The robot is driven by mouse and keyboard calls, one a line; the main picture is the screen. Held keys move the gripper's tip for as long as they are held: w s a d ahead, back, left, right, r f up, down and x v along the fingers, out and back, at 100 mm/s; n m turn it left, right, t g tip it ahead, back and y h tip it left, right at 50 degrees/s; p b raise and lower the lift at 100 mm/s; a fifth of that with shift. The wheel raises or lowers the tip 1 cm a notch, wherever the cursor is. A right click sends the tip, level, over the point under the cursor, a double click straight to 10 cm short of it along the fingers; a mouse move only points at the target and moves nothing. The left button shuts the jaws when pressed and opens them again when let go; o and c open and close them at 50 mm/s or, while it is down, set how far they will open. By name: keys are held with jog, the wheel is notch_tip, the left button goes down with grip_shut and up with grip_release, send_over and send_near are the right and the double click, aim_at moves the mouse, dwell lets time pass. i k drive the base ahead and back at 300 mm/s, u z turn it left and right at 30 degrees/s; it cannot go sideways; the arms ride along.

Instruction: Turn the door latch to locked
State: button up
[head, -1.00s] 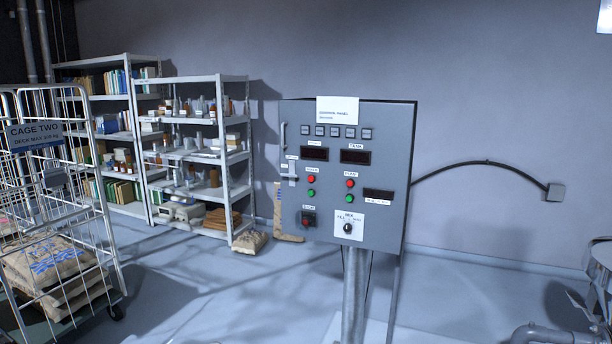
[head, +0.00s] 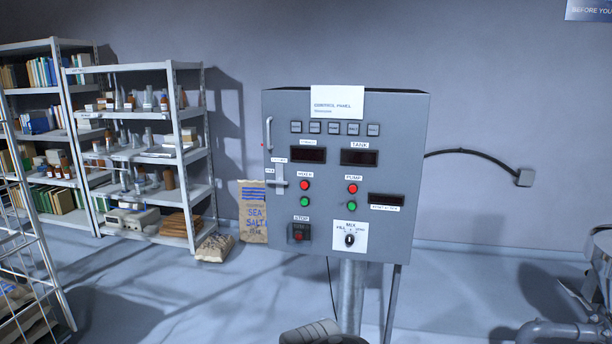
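The grey control panel (head: 340,225) stands on a post, its door facing me and looking closed. The door latch (head: 279,178) is a small pale metal piece on the panel's left edge, below the door handle (head: 268,133). It shows an upright part and a short crosspiece near its lower end. Small labels sit above it and to its left, too small to read, so I cannot tell which setting it is at. My gripper's fingers are not in view. A dark grey rounded part at the bottom edge may belong to my arm. Nothing touches the latch.
Right of the latch are red and green buttons, a STOP switch (head: 299,233) and a selector knob (head: 350,240). A Sea Salt sack (head: 253,212) stands behind the panel's left side. Shelves (head: 190,145) and a wire cage (head: 32,250) are at left. The floor before the panel looks clear.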

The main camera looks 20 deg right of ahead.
aim_at(278, 181)
jog(key=u, duration=0.35)
jog(key=i, duration=0.95)
jog(key=u, duration=0.7)
